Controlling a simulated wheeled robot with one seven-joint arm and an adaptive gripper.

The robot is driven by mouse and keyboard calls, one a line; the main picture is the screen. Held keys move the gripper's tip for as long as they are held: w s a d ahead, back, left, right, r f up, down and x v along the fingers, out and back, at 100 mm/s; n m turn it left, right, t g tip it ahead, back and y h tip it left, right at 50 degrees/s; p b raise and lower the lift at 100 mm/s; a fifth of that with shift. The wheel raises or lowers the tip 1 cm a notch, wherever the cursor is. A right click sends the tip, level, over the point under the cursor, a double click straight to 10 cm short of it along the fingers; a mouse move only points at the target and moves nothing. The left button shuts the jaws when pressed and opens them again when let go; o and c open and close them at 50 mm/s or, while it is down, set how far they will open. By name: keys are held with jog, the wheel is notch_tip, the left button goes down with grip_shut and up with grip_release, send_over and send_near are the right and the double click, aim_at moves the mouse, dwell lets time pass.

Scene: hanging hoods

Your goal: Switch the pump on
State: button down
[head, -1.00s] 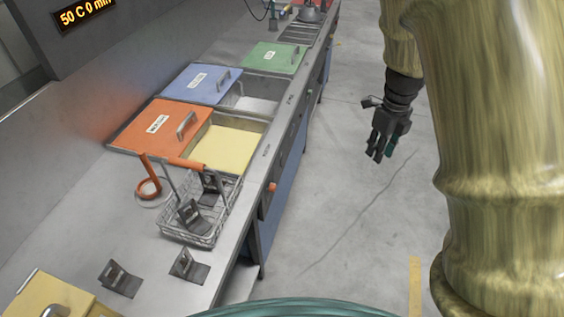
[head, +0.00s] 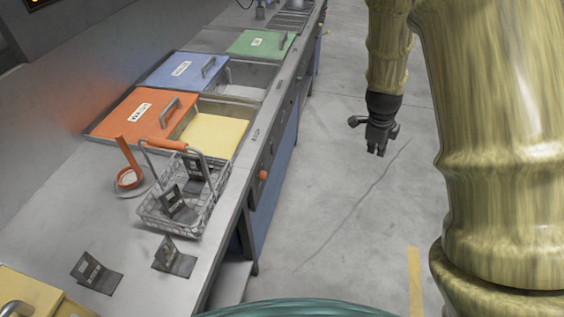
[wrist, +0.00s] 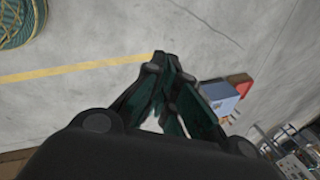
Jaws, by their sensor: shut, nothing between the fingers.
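An orange knob (head: 263,175) sits on the front face of the bench, below the worktop edge; I cannot tell whether it is the pump's switch. No label that reads pump is legible. My gripper (head: 376,153) hangs over the open floor to the right of the bench, clear of it and pointing down. In the wrist view its fingers (wrist: 161,60) meet at the tips, shut and empty, with floor beyond them.
The bench (head: 100,206) carries a wire basket (head: 152,222) with dark bracket-like pieces, more such pieces, and tanks with orange (head: 133,115), blue (head: 184,70) and green (head: 258,43) lids. The floor (head: 335,215) between bench and arm is clear.

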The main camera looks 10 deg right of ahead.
jog(key=w+a+f+n+t+b, duration=0.1)
jog(key=w+f+n+t+b, duration=0.25)
jog(key=w+f+b, duration=0.35)
jog(key=w+a+f+n+t+b, duration=0.1)
jog(key=w+f+n+t+b, duration=0.3)
jog(key=f, duration=0.5)
jog(key=w+a+f+n+t+y+b, duration=0.2)
jog(key=a+f+n+t+y+b, duration=0.1)
jog(key=a+b, duration=0.4)
jog(key=w+a+f+n+t+y+b, duration=0.2)
jog(key=a+f+n+t+y+b, duration=0.1)
jog(key=b, duration=0.5)
jog(key=a+f+y, duration=0.1)
jog(key=a+y, duration=0.1)
jog(key=a, duration=0.1)
jog(key=shift+a+t+b, duration=0.3)
jog(key=shift+a+t, duration=0.05)
jog(key=shift+a, duration=0.05)
jog(key=shift+w, duration=0.1)
jog(key=shift+w, duration=0.1)
